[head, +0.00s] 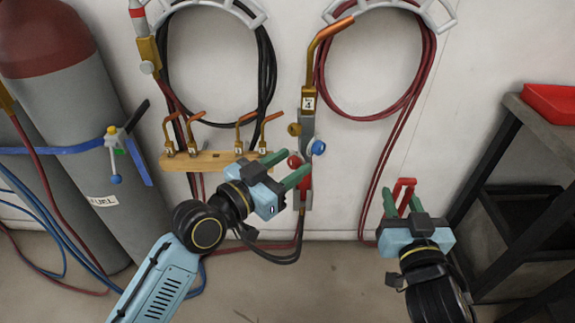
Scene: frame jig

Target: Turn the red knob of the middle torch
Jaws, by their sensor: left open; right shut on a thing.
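The middle torch (308,122) hangs upright on the wall, with a copper tip at the top and a tag reading 4. Its red knob (294,161) sits on the left of its body and a blue knob (318,147) on the right. My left gripper (297,164) is open, its green fingertips on either side of the red knob; I cannot tell whether they touch it. My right gripper (403,205) is shut on a red U-shaped thing (405,184), held low to the right of the torch.
A wooden rack (215,160) with several copper tips is on the wall at left. Grey cylinders (75,120) stand further left. Hoses (264,70) hang in coils above. A dark shelf (540,115) with a red tray (550,103) stands at right.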

